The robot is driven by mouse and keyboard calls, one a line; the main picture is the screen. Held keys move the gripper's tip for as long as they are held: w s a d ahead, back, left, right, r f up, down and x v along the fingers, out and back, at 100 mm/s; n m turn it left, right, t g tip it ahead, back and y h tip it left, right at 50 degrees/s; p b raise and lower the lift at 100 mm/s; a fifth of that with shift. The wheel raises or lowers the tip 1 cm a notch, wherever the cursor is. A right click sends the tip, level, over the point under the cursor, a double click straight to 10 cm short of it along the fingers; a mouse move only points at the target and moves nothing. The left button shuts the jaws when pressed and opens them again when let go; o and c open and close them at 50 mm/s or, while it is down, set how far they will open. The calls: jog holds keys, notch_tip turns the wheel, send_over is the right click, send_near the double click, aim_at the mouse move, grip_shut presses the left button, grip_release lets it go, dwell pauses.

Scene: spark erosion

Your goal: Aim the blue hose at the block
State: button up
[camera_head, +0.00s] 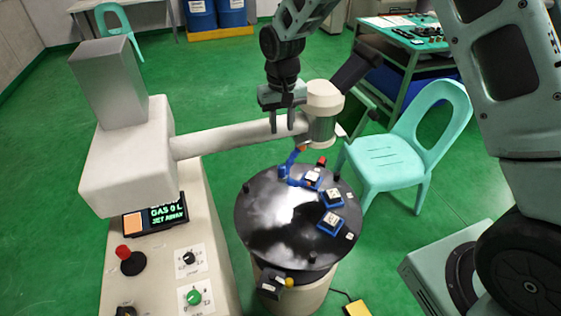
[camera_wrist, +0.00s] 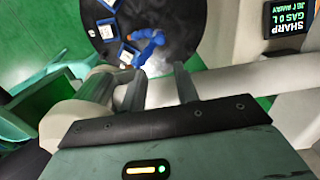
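The blue hose (camera_head: 290,163) is a short, bent, jointed piece rising near the back rim of the round black table, with an orange end at its top. It also shows in the wrist view (camera_wrist: 146,46), just beyond my fingertips. Several small blue pieces with pale tops sit on the table, such as one block-like piece (camera_head: 331,198) at the right; I cannot tell which is the block. My gripper (camera_head: 282,127) hangs above the hose, apart from it. Its two fingers (camera_wrist: 159,82) are open, with nothing between them.
A thick pale machine arm (camera_head: 235,138) runs behind my fingers to a cylindrical head (camera_head: 322,110) close on the right. The black table (camera_head: 268,240) has short posts on its rim. A control console (camera_head: 165,255) stands left. A mint chair (camera_head: 390,160) stands right.

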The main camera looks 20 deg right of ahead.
aim_at(282, 165)
notch_tip(282, 165, down, 15)
jog(key=p, duration=0.4)
grip_shut()
